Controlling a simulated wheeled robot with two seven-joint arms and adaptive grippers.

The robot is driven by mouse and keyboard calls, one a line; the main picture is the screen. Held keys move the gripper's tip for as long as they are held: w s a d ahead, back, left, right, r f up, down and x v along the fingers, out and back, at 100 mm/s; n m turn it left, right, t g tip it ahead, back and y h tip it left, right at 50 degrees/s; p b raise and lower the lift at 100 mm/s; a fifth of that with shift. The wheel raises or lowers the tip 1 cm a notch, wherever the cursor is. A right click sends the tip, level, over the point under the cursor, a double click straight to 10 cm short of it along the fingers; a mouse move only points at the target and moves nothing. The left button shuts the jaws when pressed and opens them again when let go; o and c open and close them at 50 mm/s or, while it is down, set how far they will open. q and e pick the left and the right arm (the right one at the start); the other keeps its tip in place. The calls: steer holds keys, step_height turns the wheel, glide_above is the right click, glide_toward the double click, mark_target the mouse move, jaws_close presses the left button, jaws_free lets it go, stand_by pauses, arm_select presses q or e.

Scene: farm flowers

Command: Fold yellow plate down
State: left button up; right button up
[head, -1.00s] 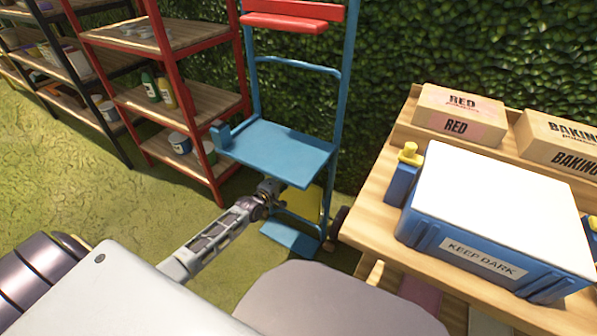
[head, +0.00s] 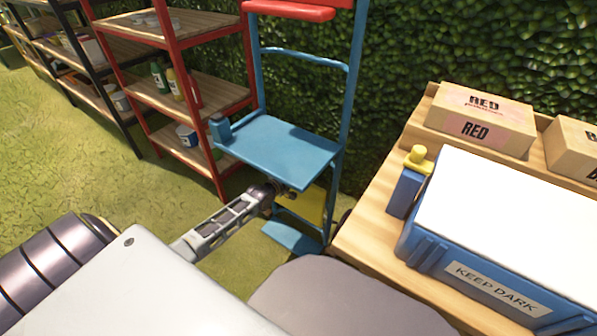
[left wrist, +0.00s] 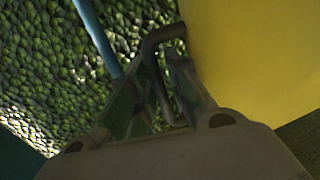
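The yellow plate (head: 313,206) hangs below the blue shelf of a blue rack and is partly hidden by the shelf and my left arm. In the left wrist view the yellow plate (left wrist: 260,50) fills the upper right. A dark bent handle (left wrist: 160,36) stands out beside its edge. My left gripper (left wrist: 163,60) has its two fingers on either side of this handle, close to it. Whether they press on it cannot be seen. In the head view my left gripper (head: 290,190) is under the shelf, largely hidden. My right gripper is not in view.
The blue rack (head: 280,146) stands before a green hedge, its shelf just above my left gripper. A red shelf unit (head: 215,90) is to its left. At right, a wooden table (head: 372,215) carries a blue crate (head: 425,255) and cardboard boxes (head: 480,117).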

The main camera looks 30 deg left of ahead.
arm_select(q)
jaws_close()
steer(key=shift+s+f, duration=0.1)
steer(key=shift+s, duration=0.1)
stand_by(0.3)
